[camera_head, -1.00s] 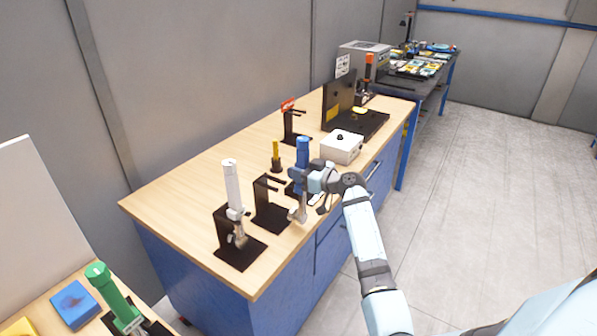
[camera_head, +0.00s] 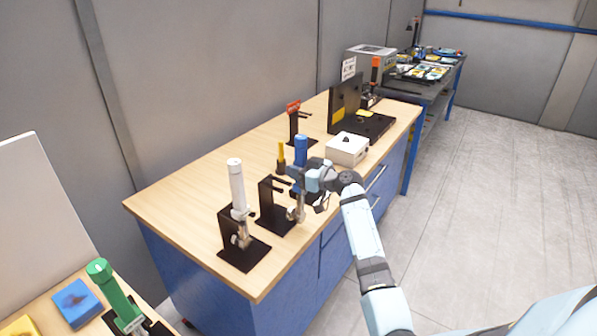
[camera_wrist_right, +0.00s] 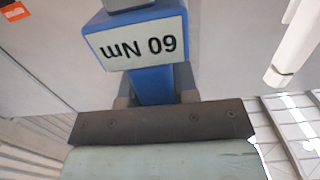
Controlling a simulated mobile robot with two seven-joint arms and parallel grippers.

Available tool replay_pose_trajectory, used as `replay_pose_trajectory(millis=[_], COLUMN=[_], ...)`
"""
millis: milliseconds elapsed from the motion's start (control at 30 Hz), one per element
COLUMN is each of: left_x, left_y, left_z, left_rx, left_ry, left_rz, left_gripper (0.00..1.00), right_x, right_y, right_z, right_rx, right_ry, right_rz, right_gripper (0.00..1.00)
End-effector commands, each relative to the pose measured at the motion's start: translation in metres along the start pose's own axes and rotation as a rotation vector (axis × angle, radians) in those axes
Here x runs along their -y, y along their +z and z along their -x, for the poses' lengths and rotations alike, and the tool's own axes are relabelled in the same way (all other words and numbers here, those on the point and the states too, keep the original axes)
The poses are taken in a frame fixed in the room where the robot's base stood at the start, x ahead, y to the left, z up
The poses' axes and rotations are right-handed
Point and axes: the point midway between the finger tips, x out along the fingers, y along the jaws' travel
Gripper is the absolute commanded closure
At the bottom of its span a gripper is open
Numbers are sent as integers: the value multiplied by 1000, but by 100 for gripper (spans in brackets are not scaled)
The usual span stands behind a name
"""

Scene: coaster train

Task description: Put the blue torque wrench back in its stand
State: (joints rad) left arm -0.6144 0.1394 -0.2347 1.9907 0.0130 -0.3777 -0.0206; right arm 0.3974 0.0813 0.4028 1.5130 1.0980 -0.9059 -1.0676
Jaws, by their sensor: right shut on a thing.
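The blue torque wrench (camera_head: 301,150) is roughly upright in my right gripper (camera_head: 300,174), handle up and metal head down. In the right wrist view the gripper is shut on the blue body (camera_wrist_right: 153,86), below a label reading "60 Nm" upside down. A black stand (camera_head: 268,192) with no tool in it is just left of the wrench. The wrench's metal head overlaps the stand's base in the head view; I cannot tell if they touch. My left gripper is not in view.
A white wrench (camera_head: 237,185) stands in its black stand to the left. A red-labelled stand (camera_head: 294,124) and a yellow-handled tool (camera_head: 281,155) are behind. A white box (camera_head: 347,149) is to the right. Bare wood (camera_head: 190,187) lies at the bench's left.

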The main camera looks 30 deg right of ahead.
Motion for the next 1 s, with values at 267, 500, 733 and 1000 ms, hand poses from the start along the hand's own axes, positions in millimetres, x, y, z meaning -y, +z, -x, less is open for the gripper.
replay_pose_trajectory(millis=[267,500,733,1000], left_x=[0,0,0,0], left_y=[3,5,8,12], left_z=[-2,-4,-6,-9], left_rx=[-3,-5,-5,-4], left_ry=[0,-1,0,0], left_rz=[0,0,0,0], left_gripper=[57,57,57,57], right_x=[0,0,0,0], right_y=[-4,-4,-4,-5], right_z=[-8,-14,-20,-27], right_rx=[-6,-5,-5,-5], right_ry=[0,0,0,0], right_rz=[3,3,2,3], right_gripper=[100,100,100,100])
